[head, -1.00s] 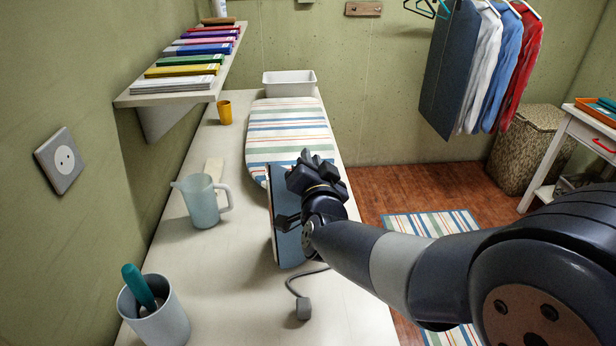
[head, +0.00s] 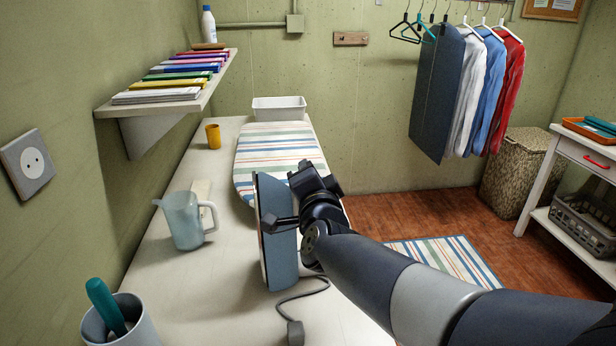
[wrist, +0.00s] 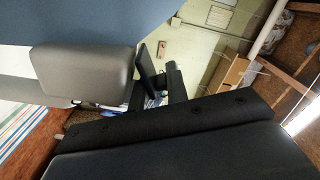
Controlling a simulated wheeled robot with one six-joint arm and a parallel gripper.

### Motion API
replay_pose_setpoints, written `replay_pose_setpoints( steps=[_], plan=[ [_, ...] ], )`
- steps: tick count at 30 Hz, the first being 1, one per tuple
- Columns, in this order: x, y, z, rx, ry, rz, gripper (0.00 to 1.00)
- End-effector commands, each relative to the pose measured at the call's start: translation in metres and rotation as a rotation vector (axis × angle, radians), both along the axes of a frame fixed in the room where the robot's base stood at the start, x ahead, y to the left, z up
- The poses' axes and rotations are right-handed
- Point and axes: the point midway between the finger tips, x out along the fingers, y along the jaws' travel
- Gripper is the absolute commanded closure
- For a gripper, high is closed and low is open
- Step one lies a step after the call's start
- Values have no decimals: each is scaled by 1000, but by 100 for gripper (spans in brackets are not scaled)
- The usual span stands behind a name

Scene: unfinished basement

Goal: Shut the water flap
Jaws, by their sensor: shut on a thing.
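A blue iron (head: 280,256) stands upright on its heel on the white worktop, its pale sole edge facing left. Its water flap cannot be made out in the head view. My gripper (head: 285,224) is at the right side of the iron, about mid-height, with a dark finger reaching against it. In the wrist view, a blue surface (wrist: 85,18) and a grey rounded part (wrist: 85,75) lie close to my dark fingers (wrist: 165,88). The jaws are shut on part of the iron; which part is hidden.
The worktop (head: 225,290) also bears a translucent jug (head: 183,222), a pot with a teal-handled tool (head: 125,322), a yellow cup (head: 213,136) and a striped ironing board (head: 275,150). The iron's cord (head: 300,293) lies in front. A bookshelf (head: 165,105) overhangs at left.

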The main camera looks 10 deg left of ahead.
Motion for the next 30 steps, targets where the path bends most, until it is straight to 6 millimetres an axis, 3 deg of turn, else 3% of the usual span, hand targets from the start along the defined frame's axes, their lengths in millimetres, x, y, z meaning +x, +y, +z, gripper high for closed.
replay_pose_setpoints(
  steps=[6, 7, 13, 30],
  plan=[
    [0, 0, 4, 4, -8, -2, 100],
    [0, 0, 4, 4, -8, -2, 83],
    [0, 0, 3, 1, -5, -1, 67],
    [0, 2, 3, -44, -7, 2, 67]
  ],
)
